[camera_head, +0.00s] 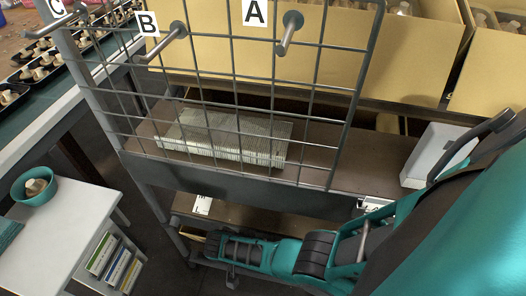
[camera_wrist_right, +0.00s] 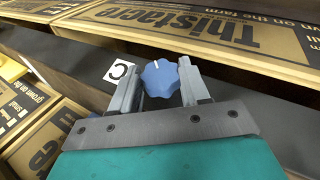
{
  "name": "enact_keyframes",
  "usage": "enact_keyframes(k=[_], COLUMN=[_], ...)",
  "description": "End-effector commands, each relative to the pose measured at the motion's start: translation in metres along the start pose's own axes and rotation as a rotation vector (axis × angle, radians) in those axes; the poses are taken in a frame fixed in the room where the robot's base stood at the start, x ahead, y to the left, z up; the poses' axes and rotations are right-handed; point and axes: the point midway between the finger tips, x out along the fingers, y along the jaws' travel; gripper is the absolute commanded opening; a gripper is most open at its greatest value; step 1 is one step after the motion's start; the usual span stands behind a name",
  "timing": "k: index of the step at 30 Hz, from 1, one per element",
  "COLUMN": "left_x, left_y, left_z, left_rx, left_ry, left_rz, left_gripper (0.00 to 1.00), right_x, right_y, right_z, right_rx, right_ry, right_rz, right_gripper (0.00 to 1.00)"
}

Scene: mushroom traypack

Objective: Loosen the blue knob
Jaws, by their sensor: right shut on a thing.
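The blue knob (camera_wrist_right: 161,78) is round with a scalloped rim and a pale mark on top. In the right wrist view it sits between the two grey fingers of my right gripper (camera_wrist_right: 158,80), which are shut on its sides. My right arm (camera_head: 290,252) reaches in from the lower right in the head view, along the lower shelf. The knob and the fingertips cannot be made out in the head view. My left gripper is in neither view.
In the head view, a wire grid (camera_head: 238,95) with hooks rises above the shelf. A white table (camera_head: 70,215) with a teal bowl (camera_head: 35,197) stands left.

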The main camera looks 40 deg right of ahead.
Motion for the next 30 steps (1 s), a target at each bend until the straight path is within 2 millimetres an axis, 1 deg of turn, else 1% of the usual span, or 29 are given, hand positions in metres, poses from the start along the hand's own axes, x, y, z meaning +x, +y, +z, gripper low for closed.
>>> enact_keyframes(k=[9, 10, 17, 25, 30], left_x=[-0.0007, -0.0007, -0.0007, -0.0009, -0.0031], left_y=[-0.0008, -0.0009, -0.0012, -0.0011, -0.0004], left_z=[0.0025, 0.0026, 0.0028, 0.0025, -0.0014], left_rx=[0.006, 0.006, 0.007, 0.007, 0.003], left_ry=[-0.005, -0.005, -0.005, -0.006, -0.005], left_rz=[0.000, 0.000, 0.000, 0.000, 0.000], left_gripper=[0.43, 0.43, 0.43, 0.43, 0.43], right_x=[0.0009, 0.0009, 0.0005, -0.0001, -0.0023], right_y=[0.0006, 0.0006, 0.0003, 0.0003, 0.0032], right_z=[-0.0012, -0.0012, -0.0008, -0.0008, -0.0052], right_rx=[0.000, 0.000, 0.000, 0.000, 0.000], right_ry=[0.003, 0.003, 0.002, 0.002, 0.002], right_rz=[0.002, 0.002, 0.001, 0.000, 0.000], right_gripper=[0.15, 0.48, 0.70, 0.71, 0.71])
